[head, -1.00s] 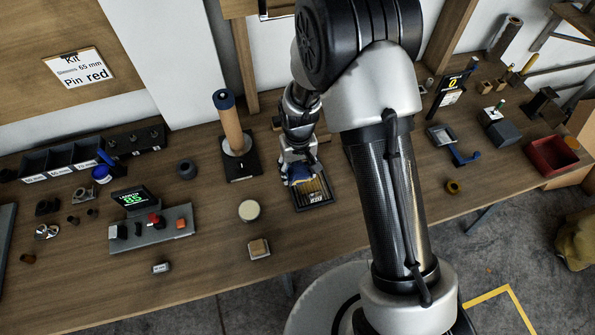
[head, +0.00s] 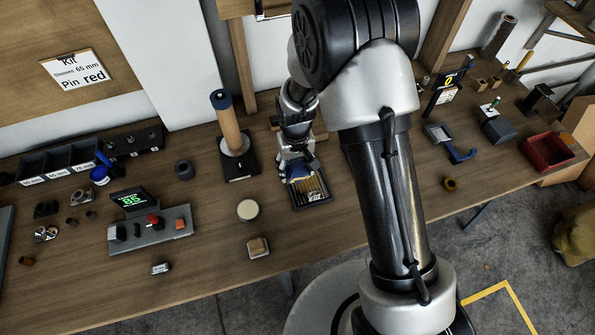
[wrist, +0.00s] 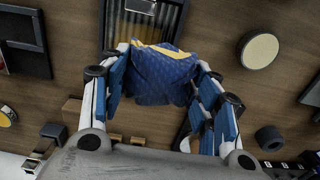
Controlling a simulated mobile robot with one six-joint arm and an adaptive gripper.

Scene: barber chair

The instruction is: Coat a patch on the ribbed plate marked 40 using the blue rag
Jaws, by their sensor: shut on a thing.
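My gripper (head: 298,172) is shut on the blue rag (wrist: 160,78), a crumpled dark blue cloth with a yellow edge. The rag (head: 303,182) also shows in the head view, at the left and far part of the ribbed plate. The ribbed plate (head: 318,192) lies on the bench, a dark frame with brownish ribs and a small label at its near edge; I cannot read the label surely. In the wrist view the plate (wrist: 172,18) is at the top, its lower edge covered by the rag. I cannot tell whether the rag touches it.
A peg stand (head: 230,135) stands left of the plate. A round pale disc (head: 248,210) and a small block (head: 258,247) lie nearer the bench edge. A control box with buttons (head: 150,235) is further left. Bench room right of the plate is largely hidden by my arm.

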